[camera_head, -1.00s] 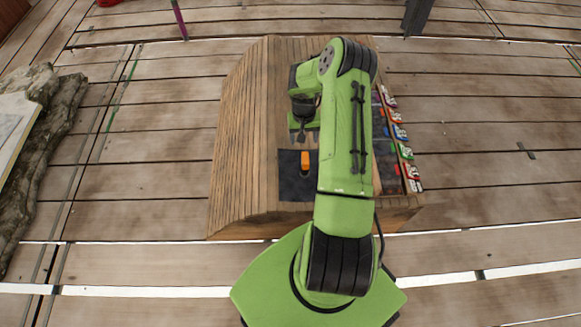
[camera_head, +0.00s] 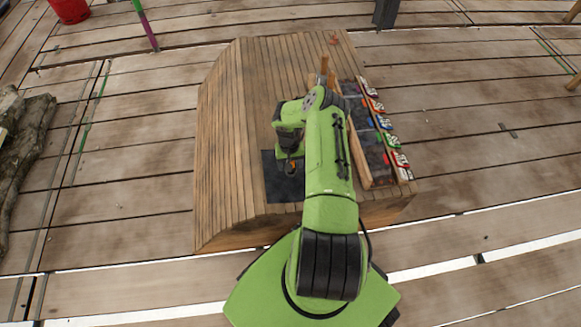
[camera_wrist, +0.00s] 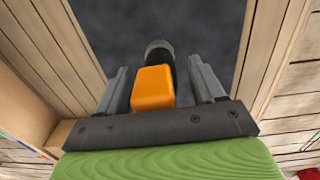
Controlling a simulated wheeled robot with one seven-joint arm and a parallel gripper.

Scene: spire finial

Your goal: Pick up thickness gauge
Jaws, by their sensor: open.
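The thickness gauge, with an orange body and a dark round end (camera_wrist: 153,88), shows in the wrist view on a dark mat (camera_wrist: 210,32). My gripper (camera_wrist: 160,84) is open, with one grey finger on each side of the orange body. The gauge sits between the fingers, and small gaps seem to show at both sides. In the head view my gripper (camera_head: 290,165) is low over the dark mat (camera_head: 283,186), and it hides most of the gauge. I cannot tell how far the fingertips are above the mat.
The mat lies on a wooden slatted bench (camera_head: 225,150). At its right, a dark tray (camera_head: 368,130) with a wooden rim has several coloured tagged pieces (camera_head: 385,122) along its edge. A small wooden post (camera_head: 324,68) stands near the back. The left of the bench is clear.

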